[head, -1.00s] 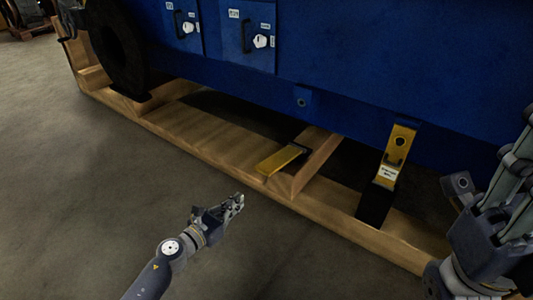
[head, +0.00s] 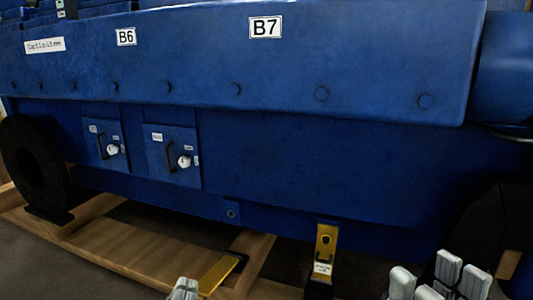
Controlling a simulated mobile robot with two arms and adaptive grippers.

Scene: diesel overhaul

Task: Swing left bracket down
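A yellow bracket (head: 325,250) with a white label hangs upright against the lower edge of the blue engine side (head: 300,170), right of centre. A second yellow bracket (head: 217,271) lies low and slanted on the wooden skid, to its left. My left gripper (head: 184,289) shows only its grey fingertips at the bottom edge, just left of the lying bracket; whether it is open is unclear. My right gripper (head: 437,278) is at the bottom right, its pale fingers spread and empty, to the right of the upright bracket and apart from it.
The wooden skid (head: 120,249) runs beneath the engine. A dark wheel-like disc (head: 33,165) stands at the left. Two small blue panels (head: 172,155) with black handles and white knobs are on the engine side. Dark round parts stand at the right edge.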

